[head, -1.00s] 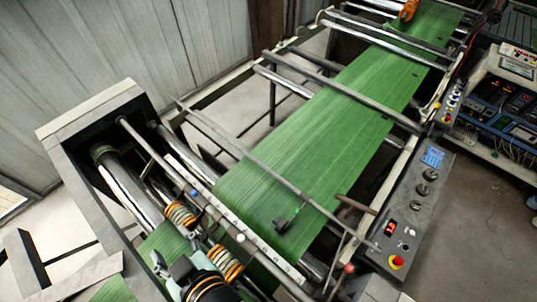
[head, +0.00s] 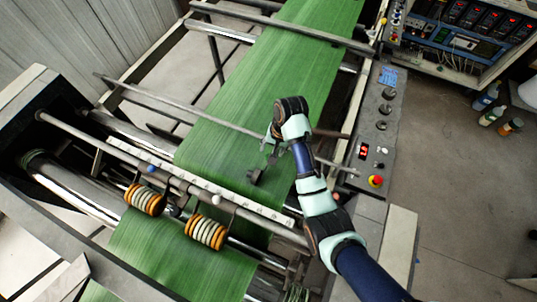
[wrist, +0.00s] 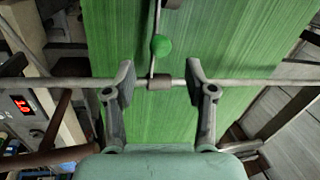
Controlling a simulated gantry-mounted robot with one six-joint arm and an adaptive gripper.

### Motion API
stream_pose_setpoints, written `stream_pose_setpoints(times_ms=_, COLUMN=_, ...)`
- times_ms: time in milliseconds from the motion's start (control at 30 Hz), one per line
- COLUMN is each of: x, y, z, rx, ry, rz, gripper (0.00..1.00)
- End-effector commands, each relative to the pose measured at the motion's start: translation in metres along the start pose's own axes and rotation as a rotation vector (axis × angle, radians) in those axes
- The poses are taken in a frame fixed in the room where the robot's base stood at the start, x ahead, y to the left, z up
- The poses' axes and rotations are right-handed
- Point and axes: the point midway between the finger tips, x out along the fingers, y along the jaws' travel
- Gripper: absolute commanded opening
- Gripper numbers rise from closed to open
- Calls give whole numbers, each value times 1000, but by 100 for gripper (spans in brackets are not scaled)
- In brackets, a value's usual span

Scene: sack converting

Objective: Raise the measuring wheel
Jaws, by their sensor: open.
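The measuring wheel (head: 256,177) is a small dark piece low against the green web (head: 235,110). In the wrist view only its edge (wrist: 172,3) shows at the top. A thin lever with a green ball knob (wrist: 160,46) runs from it to a collar (wrist: 158,83) on a metal cross bar (wrist: 240,84). My gripper (wrist: 159,78) is open and empty. Its two fingers stand on either side of the collar and lever in the wrist view, apart from both. The knob lies just beyond the fingertips. In the head view my gripper (head: 273,147) is above the web near the bar.
A control panel (head: 378,130) with knobs and a red button stands right of the web. Rollers and orange-and-white ringed wheels (head: 206,232) on a bar lie at the front left. A cabinet of electronics (head: 470,40) is at the back right.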

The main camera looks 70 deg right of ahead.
Motion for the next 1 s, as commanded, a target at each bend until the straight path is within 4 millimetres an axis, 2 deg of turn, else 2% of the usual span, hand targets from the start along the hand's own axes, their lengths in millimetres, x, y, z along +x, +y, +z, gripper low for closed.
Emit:
stream_pose_setpoints(times_ms=100, x=26, y=1, z=1, rx=-1, ry=-3, rz=2, gripper=55)
stream_pose_setpoints(times_ms=300, x=53, y=0, z=1, rx=-2, ry=-1, rz=1, gripper=55)
stream_pose_setpoints(times_ms=600, x=57, y=0, z=1, rx=-3, ry=1, rz=0, gripper=55)
stream_pose_setpoints(times_ms=667, x=57, y=0, z=1, rx=-3, ry=1, rz=0, gripper=47)
stream_pose_setpoints(times_ms=933, x=57, y=0, z=1, rx=-3, ry=1, rz=0, gripper=2)
stream_pose_setpoints(times_ms=1000, x=57, y=0, z=1, rx=-3, ry=1, rz=0, gripper=0)
